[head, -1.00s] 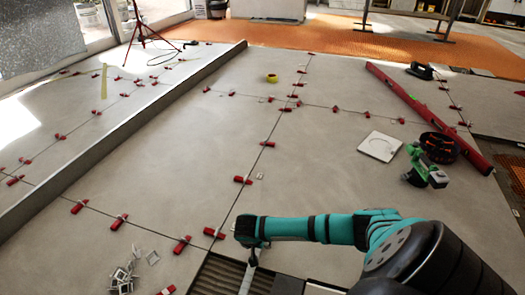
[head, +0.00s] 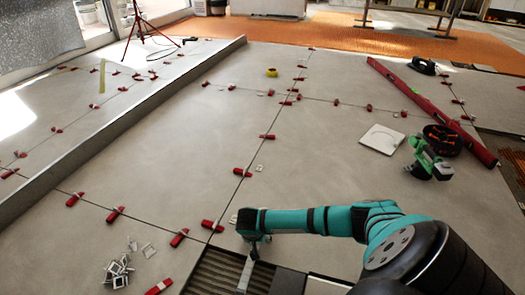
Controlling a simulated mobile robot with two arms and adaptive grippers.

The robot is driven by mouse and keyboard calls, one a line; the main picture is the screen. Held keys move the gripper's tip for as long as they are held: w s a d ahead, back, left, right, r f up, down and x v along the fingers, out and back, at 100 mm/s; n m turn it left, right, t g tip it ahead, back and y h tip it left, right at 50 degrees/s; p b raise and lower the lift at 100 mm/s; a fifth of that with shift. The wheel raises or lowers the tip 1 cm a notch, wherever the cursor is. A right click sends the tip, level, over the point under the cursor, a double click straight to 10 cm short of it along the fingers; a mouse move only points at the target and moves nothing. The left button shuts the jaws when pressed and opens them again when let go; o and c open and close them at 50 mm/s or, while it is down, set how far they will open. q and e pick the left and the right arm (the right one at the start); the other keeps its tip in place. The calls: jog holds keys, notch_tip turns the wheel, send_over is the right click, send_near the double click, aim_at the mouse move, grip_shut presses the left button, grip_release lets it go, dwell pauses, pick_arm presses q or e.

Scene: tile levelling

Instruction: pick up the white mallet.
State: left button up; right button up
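No mallet can be clearly made out in the head view. My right arm comes in from the lower right. Its gripper (head: 254,244) is at the lower middle, over the edge between the laid grey tile and a dark ridged patch of floor (head: 217,270). A pale, narrow bar (head: 246,274) extends below the gripper to the bottom edge of the picture. I cannot tell whether it is a handle or whether the gripper holds it. The fingers are too hidden to show whether they are open. My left gripper is not in view.
Red levelling wedges (head: 211,225) line the tile joints. Loose white clips (head: 118,268) lie at lower left. A white square (head: 382,139), a green tool (head: 428,160), a dark bucket (head: 443,139) and a long red level (head: 430,112) lie at right. The middle tiles are mostly clear.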

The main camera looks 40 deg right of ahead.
jog(key=shift+f, duration=0.15)
dwell(0.4)
grip_shut()
